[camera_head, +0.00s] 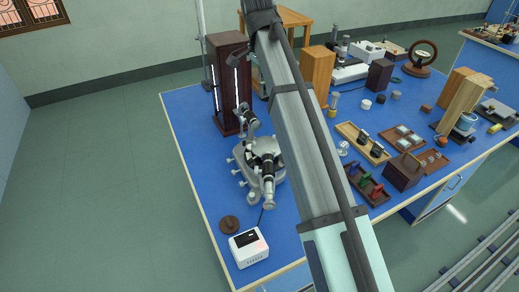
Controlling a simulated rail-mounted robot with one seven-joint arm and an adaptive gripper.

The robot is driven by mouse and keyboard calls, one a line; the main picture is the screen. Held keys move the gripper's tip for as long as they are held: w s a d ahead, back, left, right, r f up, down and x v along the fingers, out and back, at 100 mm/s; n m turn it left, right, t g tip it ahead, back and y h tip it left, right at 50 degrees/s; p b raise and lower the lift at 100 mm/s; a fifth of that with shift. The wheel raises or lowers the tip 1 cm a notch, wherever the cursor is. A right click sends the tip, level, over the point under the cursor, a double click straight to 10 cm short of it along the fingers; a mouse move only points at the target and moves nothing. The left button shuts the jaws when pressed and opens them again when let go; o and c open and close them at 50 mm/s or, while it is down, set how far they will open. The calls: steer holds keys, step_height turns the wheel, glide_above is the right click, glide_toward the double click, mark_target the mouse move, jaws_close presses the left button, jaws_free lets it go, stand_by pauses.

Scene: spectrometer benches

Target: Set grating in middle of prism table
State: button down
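The spectrometer (252,170) is a grey metal instrument on the left part of the blue bench. Its dark telescope tube points toward the front, and another tube points to the back left. The prism table is around its middle, too small and crowded by the tubes to make out clearly. I cannot single out the grating. Small dark upright pieces stand in a light wooden tray (349,129), and pale square plates lie in a brown tray (388,134) beside it; which is the grating is too small to tell. My gripper is not in view; only my arm crosses the middle.
A tall dark cabinet (226,85) with bright slits stands behind the spectrometer. A white box (248,247) and a brown disc (229,224) are in front. A tray with coloured pieces (357,184) and a brown box (403,171) lie right of my arm. Bare blue bench shows left of the spectrometer.

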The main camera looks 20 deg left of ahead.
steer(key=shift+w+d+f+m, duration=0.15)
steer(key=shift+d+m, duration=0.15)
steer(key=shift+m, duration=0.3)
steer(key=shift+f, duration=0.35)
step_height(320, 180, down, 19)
steer(key=p, duration=0.5)
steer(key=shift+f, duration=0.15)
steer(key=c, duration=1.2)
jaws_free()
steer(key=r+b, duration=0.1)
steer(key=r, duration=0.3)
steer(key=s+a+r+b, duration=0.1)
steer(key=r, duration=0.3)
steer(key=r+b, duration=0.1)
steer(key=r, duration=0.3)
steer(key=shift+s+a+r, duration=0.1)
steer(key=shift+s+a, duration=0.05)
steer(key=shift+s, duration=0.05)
